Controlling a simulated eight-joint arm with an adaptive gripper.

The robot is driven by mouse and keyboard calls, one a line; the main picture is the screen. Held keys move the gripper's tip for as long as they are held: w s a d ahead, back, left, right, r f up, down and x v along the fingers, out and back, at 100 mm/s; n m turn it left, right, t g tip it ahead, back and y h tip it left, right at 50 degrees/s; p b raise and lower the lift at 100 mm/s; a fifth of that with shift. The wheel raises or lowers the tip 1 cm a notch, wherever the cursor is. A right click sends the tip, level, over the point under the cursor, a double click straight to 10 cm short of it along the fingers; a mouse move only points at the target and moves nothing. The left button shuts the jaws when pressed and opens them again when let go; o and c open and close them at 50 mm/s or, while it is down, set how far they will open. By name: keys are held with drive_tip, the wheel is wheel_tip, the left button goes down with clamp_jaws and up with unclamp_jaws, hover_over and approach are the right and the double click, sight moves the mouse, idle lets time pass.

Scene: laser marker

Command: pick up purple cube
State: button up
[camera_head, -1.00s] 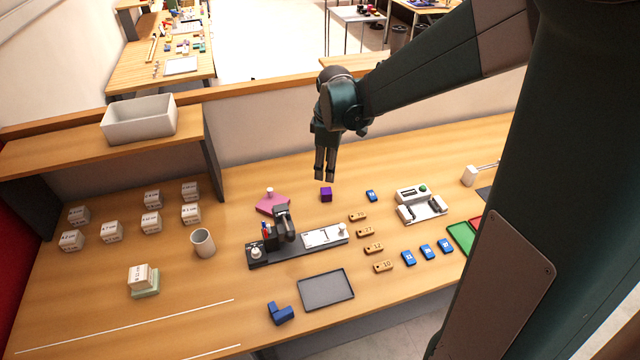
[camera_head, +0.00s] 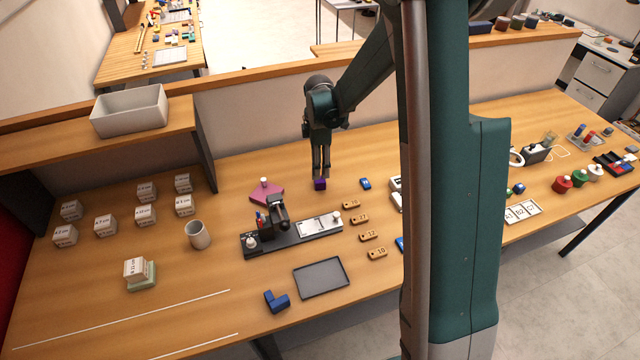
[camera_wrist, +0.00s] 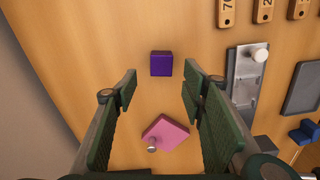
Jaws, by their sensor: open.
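The purple cube (camera_head: 320,184) stands on the wooden table in the head view, right at the tips of my gripper (camera_head: 321,174), which points down over it and partly hides it. In the wrist view the purple cube (camera_wrist: 162,64) lies ahead, in line with the gap between the two green finger pads of my gripper (camera_wrist: 160,88). The fingers are spread apart with nothing between them. I cannot tell from the head view whether a finger touches the cube.
A pink plate with a knob (camera_head: 266,193) lies left of the cube. The dark laser marker fixture (camera_head: 290,238) stands in front. The low back wall is behind.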

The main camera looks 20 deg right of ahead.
sight(320, 180)
idle(0.3)
drive_tip(key=shift+f, duration=1.3)
drive_tip(key=shift+f, duration=0.1)
drive_tip(key=shift+s+d+f, duration=0.15)
drive_tip(key=shift+f, duration=2.35)
drive_tip(key=c, duration=1)
